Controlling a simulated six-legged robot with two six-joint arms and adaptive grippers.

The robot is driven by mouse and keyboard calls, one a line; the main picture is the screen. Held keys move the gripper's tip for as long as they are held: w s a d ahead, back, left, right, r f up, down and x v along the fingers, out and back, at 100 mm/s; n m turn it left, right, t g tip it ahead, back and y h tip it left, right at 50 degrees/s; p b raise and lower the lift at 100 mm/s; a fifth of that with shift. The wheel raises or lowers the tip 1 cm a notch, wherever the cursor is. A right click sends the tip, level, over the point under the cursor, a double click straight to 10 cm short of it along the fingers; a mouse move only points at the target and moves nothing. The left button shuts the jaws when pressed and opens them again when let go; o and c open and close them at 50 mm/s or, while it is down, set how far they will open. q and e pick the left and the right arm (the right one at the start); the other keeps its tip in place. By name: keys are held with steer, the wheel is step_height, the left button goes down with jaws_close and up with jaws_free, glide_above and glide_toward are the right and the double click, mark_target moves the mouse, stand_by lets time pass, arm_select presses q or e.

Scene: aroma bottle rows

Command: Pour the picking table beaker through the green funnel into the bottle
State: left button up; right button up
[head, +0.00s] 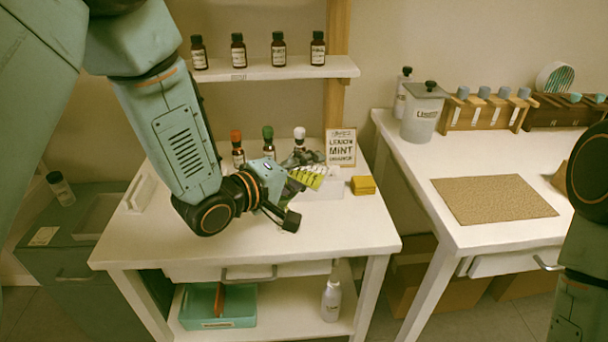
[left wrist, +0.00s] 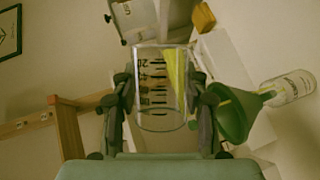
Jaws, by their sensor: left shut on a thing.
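My left gripper (head: 297,192) is shut on the clear beaker (head: 308,177) over the left table. In the left wrist view the beaker (left wrist: 158,85) has dark graduation marks and sits between both fingers. It lies strongly tilted relative to the bottle, with yellow liquid along its right side. The green funnel (left wrist: 235,115) is close beside the beaker and the right finger. Its stem points to a pale bottle with a white label (left wrist: 291,87). I cannot tell whether liquid is flowing. In the head view the gripper hides much of this area. My right gripper is outside both views.
Dropper bottles with red (head: 237,150), green (head: 268,141) and white caps stand behind my gripper. A Lemon Mint card (head: 341,148) and a yellow block (head: 363,186) are to the right. The front of the table (head: 340,235) is clear.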

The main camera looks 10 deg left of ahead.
arm_select(q)
steer(key=shift+w+f, duration=0.15)
steer(key=shift+w, duration=0.1)
steer(key=shift+s, duration=0.1)
steer(key=shift+s+a, duration=0.15)
steer(key=shift+w, duration=0.2)
steer(key=shift+s, duration=0.15)
stand_by(0.5)
steer(key=shift+a+f+n, duration=0.1)
steer(key=shift+a+n, duration=0.1)
steer(key=shift+n, duration=0.2)
